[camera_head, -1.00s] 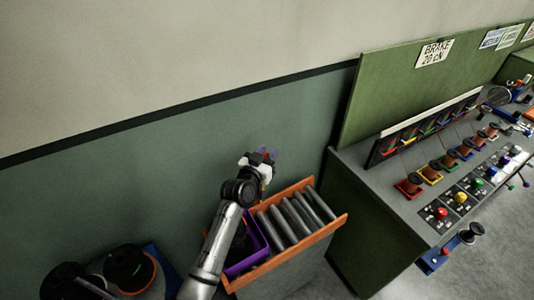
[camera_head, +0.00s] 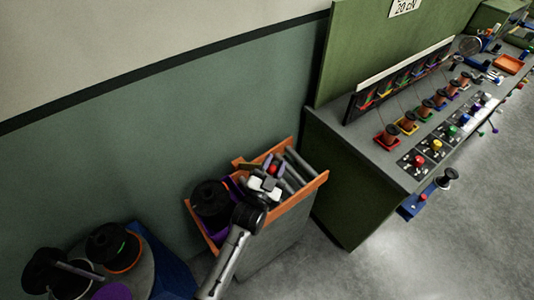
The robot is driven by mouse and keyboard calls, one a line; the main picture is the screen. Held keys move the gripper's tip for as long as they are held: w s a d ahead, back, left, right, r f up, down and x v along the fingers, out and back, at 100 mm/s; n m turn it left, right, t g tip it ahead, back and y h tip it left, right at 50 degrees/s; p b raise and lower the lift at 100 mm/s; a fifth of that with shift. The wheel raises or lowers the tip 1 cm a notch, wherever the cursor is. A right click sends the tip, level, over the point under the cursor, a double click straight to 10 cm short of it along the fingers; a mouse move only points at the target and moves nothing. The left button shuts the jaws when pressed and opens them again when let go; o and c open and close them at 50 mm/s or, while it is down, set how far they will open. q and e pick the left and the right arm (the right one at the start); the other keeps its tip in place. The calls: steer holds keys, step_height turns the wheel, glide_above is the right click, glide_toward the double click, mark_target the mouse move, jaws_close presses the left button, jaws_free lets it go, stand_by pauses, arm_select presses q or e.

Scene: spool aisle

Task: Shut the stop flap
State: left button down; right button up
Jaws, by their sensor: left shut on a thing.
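A short roller conveyor with orange rails (camera_head: 300,197) stands against the green wall, left of the bench. An orange piece (camera_head: 242,163), which looks like the stop flap, juts out at its far side and runs towards my left gripper. My left gripper (camera_head: 272,169) is over the rollers, shut on what appears to be this flap; the jaws hide the contact itself. A purple crate (camera_head: 233,228) with a black spool (camera_head: 210,198) in it is on the conveyor's left end, partly behind my arm. My right gripper is not in view.
Black spools (camera_head: 113,247) stand on a round grey table at the lower left. A grey-topped bench (camera_head: 345,140) with a green side, small spools and coloured knobs is on the right. A blue bracket (camera_head: 415,207) juts from its front. Grey floor is clear at lower right.

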arm_select(q)
steer(key=shift+s+d+f+m, duration=0.3)
steer(key=shift+s+f, duration=0.1)
steer(key=shift+f, duration=0.05)
steer(key=c, duration=0.8)
jaws_free()
steer(key=shift+a, duration=0.1)
steer(key=v, duration=1.3)
steer(key=shift+s+a+f+p, duration=0.15)
steer(key=shift+s+f+p, duration=0.15)
steer(key=shift+p, duration=0.1)
